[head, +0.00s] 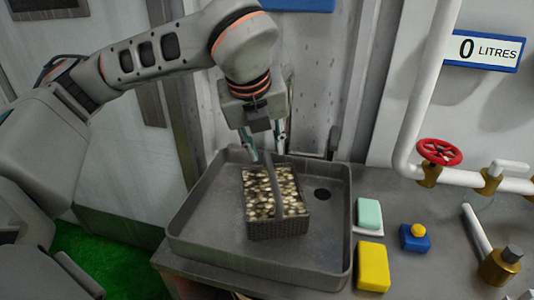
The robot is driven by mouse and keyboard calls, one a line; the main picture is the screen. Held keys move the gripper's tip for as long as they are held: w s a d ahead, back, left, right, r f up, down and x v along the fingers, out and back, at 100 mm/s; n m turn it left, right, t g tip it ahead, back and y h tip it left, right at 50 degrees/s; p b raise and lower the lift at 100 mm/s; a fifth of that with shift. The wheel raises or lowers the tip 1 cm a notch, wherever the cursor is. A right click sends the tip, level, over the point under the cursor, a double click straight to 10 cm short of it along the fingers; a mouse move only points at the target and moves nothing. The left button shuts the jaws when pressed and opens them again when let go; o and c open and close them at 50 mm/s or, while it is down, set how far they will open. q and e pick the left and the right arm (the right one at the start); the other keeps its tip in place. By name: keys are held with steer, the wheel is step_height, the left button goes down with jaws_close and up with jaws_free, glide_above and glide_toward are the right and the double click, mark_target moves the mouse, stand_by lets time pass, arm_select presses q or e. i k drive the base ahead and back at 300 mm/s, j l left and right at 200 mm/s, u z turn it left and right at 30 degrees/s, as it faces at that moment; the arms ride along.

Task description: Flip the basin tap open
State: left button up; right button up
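My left gripper (267,153) points down over the basin (213,245), its two fingers apart, with the top of the basket's handle close to its fingertips. I see no firm contact with the handle. My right gripper is not in view. The basin is a wide grey tray with a dark drain hole (322,194). At the right, a white pipe (424,95) carries a brass fitting with a white lever (509,165). A separate brass fitting with a white bar (476,230) sits lower right. I cannot tell which of these is the basin tap.
A dark basket (278,229) filled with pale lumps stands in the basin. A red handwheel (439,152) is on the pipe. A mint block (369,213), yellow block (373,267) and blue block (415,239) lie right of the basin. A sign (485,50) reads "0 LITRES".

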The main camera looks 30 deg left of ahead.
mark_target(335, 131)
steer(key=k+l, duration=0.15)
steer(key=k, duration=0.35)
steer(key=k+l, duration=0.15)
steer(key=k, duration=0.3)
